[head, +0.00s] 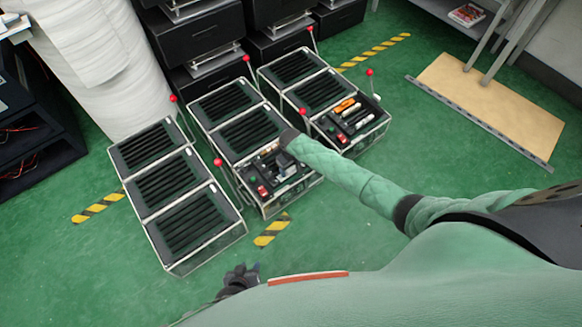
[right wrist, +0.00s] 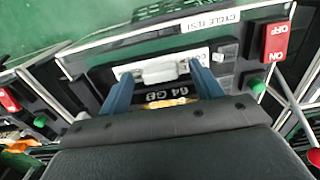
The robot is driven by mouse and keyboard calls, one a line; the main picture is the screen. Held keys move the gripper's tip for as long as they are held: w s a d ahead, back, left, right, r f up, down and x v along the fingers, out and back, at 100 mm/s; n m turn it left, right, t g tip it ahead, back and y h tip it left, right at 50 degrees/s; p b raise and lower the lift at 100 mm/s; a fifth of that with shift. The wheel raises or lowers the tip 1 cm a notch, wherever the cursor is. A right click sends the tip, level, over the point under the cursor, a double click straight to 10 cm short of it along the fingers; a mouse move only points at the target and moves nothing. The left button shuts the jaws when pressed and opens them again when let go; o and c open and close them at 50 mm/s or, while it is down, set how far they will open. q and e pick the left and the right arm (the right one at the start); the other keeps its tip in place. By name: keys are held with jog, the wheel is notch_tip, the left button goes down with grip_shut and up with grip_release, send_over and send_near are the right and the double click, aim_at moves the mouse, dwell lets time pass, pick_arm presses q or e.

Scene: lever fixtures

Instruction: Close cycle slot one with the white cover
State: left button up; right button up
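My right gripper (right wrist: 160,72) has two blue fingers spread apart over a black panel labelled "CYCLE TEST". A white plate with a raised handle (right wrist: 165,70) lies between and just beyond the fingertips; I see gaps beside the handle. Whether this is the white cover I cannot tell for sure. A "64 GB" marking shows below it. In the head view my right arm reaches over the open front section of the middle unit (head: 278,175), and its fingers are hidden. My left gripper (head: 240,279) is dark and low at the bottom, away from the units; its fingers are unclear.
A red ON/OFF switch (right wrist: 275,42) and a green button (right wrist: 258,86) sit right of the plate. Slatted units stand left (head: 178,195) and right (head: 325,92), with red-knobbed levers, one knob (head: 218,162) beside the middle unit. The green floor in front is clear.

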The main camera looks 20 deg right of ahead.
notch_tip(320, 180, up, 6)
jog(key=shift+r+p, duration=0.15)
jog(key=shift+p, duration=0.35)
jog(key=shift+r, duration=0.75)
